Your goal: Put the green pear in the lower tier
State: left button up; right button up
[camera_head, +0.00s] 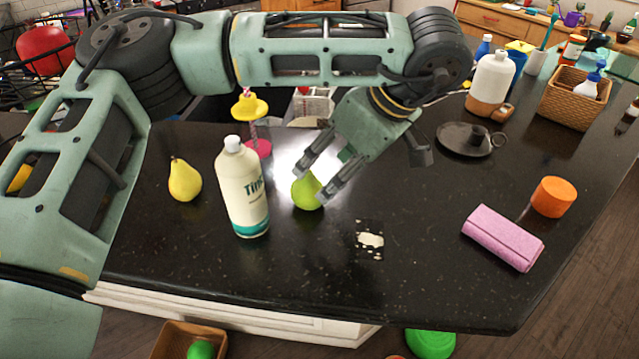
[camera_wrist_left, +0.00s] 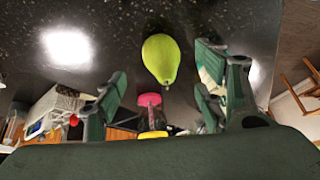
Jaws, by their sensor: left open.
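The green pear (camera_head: 307,192) stands on the black counter in the head view, behind and right of a white bottle. My left gripper (camera_head: 318,172) is open, with its fingers pointing down at the pear and one finger partly in front of it. In the left wrist view the pear (camera_wrist_left: 161,60) shows beyond and between the spread fingers; I cannot tell whether they touch it. A small stand has a yellow upper tier (camera_head: 250,107) and a pink lower tier (camera_head: 259,150), behind the pear and to its left. My right gripper is not in view.
A white bottle (camera_head: 243,190) and a yellow pear (camera_head: 184,180) stand left of the green pear. A patterned card (camera_head: 369,240), pink wallet (camera_head: 502,238), orange jar (camera_head: 553,197) and dark candle holder (camera_head: 466,140) are to the right. The counter's front middle is mostly clear.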

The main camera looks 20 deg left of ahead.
aim_at(316, 180)
pick_arm(q)
jog(key=a+f, duration=0.1)
jog(key=a+f+n+p, duration=0.1)
jog(key=f, duration=0.1)
jog(key=shift+w, duration=0.2)
jog(key=p+x, duration=0.2)
jog(key=x, duration=0.1)
jog(key=shift+w+a+f, duration=0.1)
jog(key=shift+a+f, duration=0.25)
jog(key=shift+f, duration=0.3)
jog(key=shift+w+d, duration=0.1)
jog(key=c, duration=1.4)
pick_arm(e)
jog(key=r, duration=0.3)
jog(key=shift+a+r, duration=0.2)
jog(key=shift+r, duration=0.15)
pick_arm(q)
jog(key=shift+r, duration=0.1)
